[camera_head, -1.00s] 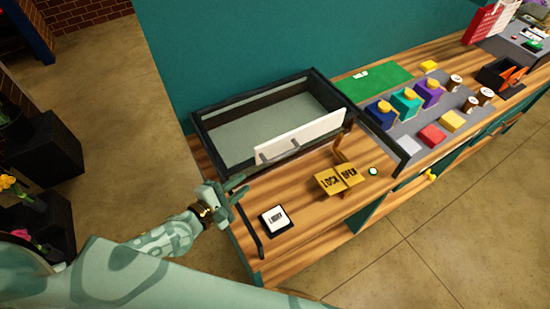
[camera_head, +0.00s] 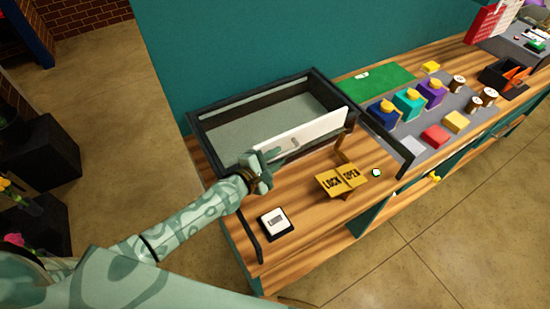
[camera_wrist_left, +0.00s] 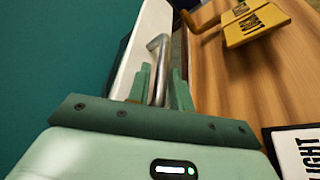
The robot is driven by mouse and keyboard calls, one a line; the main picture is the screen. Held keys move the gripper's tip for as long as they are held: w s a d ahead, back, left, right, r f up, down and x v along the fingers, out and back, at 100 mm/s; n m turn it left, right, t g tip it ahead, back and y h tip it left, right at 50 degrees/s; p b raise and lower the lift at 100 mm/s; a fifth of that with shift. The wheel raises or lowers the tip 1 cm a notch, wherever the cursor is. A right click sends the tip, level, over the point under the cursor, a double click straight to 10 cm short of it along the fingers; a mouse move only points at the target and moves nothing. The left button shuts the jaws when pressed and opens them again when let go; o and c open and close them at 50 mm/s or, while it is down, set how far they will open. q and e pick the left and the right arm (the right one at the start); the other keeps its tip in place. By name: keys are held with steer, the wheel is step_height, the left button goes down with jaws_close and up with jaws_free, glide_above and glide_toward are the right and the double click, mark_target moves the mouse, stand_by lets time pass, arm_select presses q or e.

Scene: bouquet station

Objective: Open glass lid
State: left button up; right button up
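The glass case (camera_head: 197,121) has a dark frame and stands on the wooden counter. A white panel (camera_head: 318,130) with a grey bar handle runs along its front. The handle also shows in the left wrist view (camera_wrist_left: 158,50). My left gripper (camera_head: 268,160) is at the panel's left part, in front of the handle. In the left wrist view the left gripper's fingers (camera_wrist_left: 162,88) stand either side of the handle, with a small gap visible beside it. The fingers look open around the bar. My right gripper is not in view.
A yellow LOCK/OPEN sign (camera_head: 342,180) and a small black-framed card (camera_head: 275,223) are on the counter in front of the case. Dark bars (camera_head: 246,226) border this area. To the right are a green mat (camera_head: 376,82) and several coloured blocks on a grey mat.

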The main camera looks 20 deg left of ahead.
arm_select(q)
jaws_close()
steer(key=s+d+p, duration=0.4)
steer(key=s+d, duration=1.2)
steer(key=shift+s+f, duration=0.15)
steer(key=shift+s, duration=0.05)
jaws_free()
steer(key=shift+w, duration=0.1)
steer(key=shift+p, duration=0.3)
steer(key=p+v, duration=0.4)
steer(key=v, duration=1.2)
steer(key=shift+r, duration=0.25)
